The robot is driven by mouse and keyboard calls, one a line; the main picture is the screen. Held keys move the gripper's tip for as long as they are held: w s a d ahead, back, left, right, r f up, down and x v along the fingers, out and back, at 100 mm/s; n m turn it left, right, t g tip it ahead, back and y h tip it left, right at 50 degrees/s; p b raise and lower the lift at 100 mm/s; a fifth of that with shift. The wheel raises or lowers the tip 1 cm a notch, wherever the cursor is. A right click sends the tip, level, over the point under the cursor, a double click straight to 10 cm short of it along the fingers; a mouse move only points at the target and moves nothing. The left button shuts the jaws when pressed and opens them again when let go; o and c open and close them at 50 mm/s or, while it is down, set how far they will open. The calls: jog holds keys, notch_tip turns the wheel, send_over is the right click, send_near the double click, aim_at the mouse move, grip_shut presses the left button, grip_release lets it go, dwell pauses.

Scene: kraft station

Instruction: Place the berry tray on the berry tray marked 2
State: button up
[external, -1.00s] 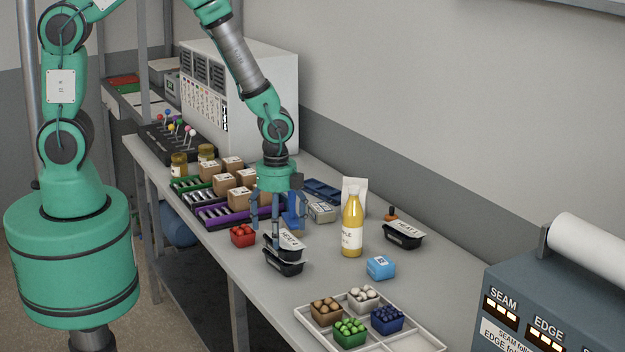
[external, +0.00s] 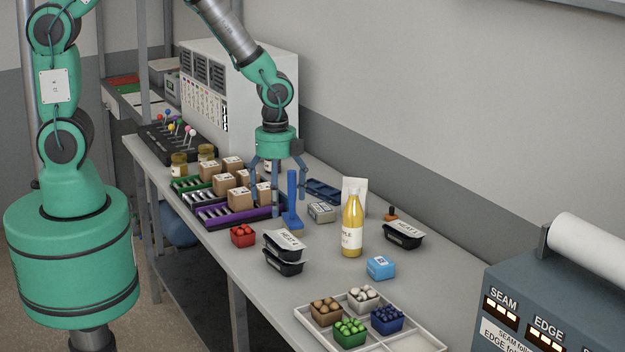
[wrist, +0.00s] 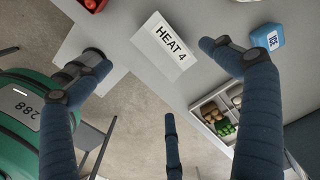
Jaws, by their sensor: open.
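A black tray with a white lid (external: 286,238) lies on top of another black tray (external: 283,264) on the bench. The upper lid reads HEAT 4 in the wrist view (wrist: 165,48); the lower tray's marking is hidden. A third black tray (external: 404,237) with a HEAT lid stands apart at the right. No 2 is legible on any tray, and the lids hide the contents. My gripper (external: 277,192) is open and empty above the stack and apart from it. Its fingers (wrist: 155,72) are spread wide in the wrist view.
A blue upright stand (external: 292,200) is close behind the stack. A red-filled punnet (external: 243,235) is left, a yellow bottle (external: 352,226) and a blue box (external: 380,267) right. A white divided tray (external: 426,343) with several punnets is in front.

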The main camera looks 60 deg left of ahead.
dwell(0.3)
jog(key=s+a+r+n+t, duration=0.1)
jog(key=s+a+r+n, duration=0.3)
jog(key=r, duration=0.7)
jog(key=s+a+r+n+t, duration=0.15)
jog(key=a+r+n, duration=0.35)
jog(key=r, duration=0.7)
jog(key=s+a+r+n+t, duration=0.1)
jog(key=s+a+r+n, duration=0.2)
jog(key=s, duration=0.4)
jog(key=s+a+r+n+t, duration=0.2)
jog(key=s+a+r+n, duration=0.2)
jog(key=s+r+n, duration=0.2)
jog(key=shift+v, duration=1.25)
jog(key=shift+f, duration=0.15)
notch_tip(320, 180, down, 12)
jog(key=b, duration=1.1)
jog(key=shift+r+b, duration=0.25)
jog(key=shift+b, duration=0.15)
